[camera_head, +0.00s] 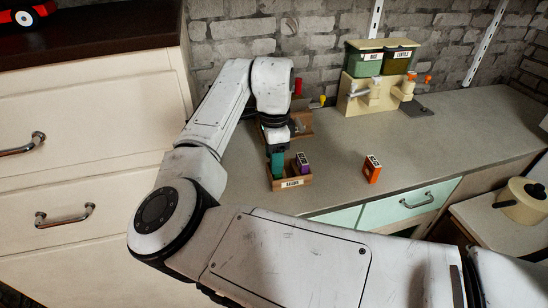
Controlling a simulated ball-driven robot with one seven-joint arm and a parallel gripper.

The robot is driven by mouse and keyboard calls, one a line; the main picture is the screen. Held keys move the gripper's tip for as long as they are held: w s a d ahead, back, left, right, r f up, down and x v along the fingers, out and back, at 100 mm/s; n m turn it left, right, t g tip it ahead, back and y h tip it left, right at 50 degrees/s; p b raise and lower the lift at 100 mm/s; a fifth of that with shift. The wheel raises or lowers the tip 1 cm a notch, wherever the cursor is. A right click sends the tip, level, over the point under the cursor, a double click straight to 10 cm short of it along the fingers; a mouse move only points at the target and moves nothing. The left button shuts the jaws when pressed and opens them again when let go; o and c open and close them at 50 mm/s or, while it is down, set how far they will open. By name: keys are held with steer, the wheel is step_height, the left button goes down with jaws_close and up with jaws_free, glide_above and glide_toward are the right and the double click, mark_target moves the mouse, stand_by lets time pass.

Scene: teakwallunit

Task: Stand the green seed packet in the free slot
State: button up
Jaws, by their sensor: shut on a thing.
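The green seed packet (277,166) is upright at the left side of the wooden box marked SEEDS (292,184). My gripper (276,151) is shut on its top from above. The packet's lower end is at the box's left part, beside a purple packet (301,163) standing in the right part. I cannot tell whether the green packet rests on the box floor. The gripper's fingers are small and partly hidden by my wrist.
An orange packet (372,168) stands on the grey counter (420,146) to the right of the box. Another wooden holder (301,125) is behind my gripper. A dispenser with two green bins (380,62) stands at the back wall. The counter between is clear.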

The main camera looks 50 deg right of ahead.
steer(key=shift+f, duration=0.5)
steer(key=shift+f, duration=0.15)
steer(key=o, duration=1)
step_height(320, 180, up, 12)
steer(key=b, duration=0.2)
